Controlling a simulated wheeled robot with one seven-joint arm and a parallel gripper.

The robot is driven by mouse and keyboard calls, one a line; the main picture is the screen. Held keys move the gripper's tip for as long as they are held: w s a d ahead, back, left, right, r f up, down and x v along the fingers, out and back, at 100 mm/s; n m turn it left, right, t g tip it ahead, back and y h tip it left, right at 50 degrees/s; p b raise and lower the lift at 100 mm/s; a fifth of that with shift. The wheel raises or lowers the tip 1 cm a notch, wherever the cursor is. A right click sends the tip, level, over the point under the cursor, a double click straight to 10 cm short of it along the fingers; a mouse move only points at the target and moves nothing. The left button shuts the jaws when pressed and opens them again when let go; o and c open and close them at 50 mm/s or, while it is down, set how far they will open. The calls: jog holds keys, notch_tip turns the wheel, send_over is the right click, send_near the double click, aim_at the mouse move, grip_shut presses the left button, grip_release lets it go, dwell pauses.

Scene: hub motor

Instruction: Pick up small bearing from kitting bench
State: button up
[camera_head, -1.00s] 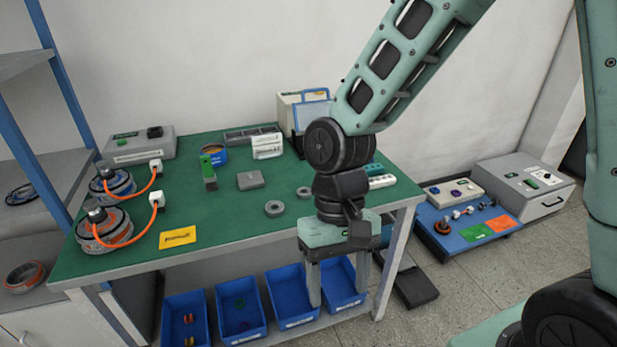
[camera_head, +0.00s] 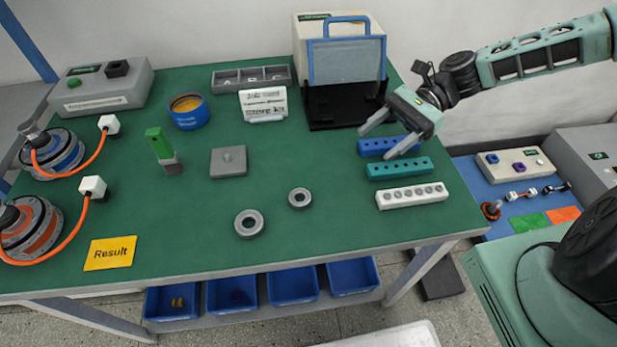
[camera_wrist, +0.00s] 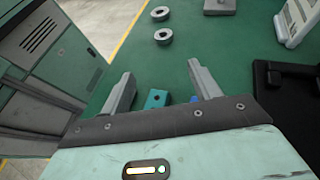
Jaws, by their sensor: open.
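The small bearing (camera_head: 299,205) is a grey ring lying flat on the green kitting bench (camera_head: 330,228), right of and behind a larger grey bearing (camera_head: 249,234). In the wrist view, the nearer ring (camera_wrist: 163,42) appears to be the small bearing, with the other ring (camera_wrist: 160,18) beyond it. My gripper (camera_head: 375,144) is open and empty, above the right side of the bench and clear of both rings. Its two spread fingers (camera_wrist: 160,70) also show in the wrist view, pointing toward the rings.
Blue, teal and white hole blocks (camera_head: 400,169) lie below and beside my gripper. A grey plate (camera_head: 229,163), a green-topped tool (camera_head: 160,145) and a white sign (camera_head: 263,105) stand farther left. A black-based machine (camera_head: 345,107) is behind. Bench around the rings is clear.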

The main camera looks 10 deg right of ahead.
send_near(295, 201)
jog(key=shift+s+f+p, duration=0.3)
jog(key=shift+f+p, duration=0.1)
jog(key=shift+w+p+x, duration=0.2)
jog(key=shift+x, duration=1.25)
jog(key=shift+w+p+x, duration=0.2)
jog(key=shift+x, duration=1.2)
jog(key=shift+a+f, duration=0.1)
jog(key=c, duration=1.1)
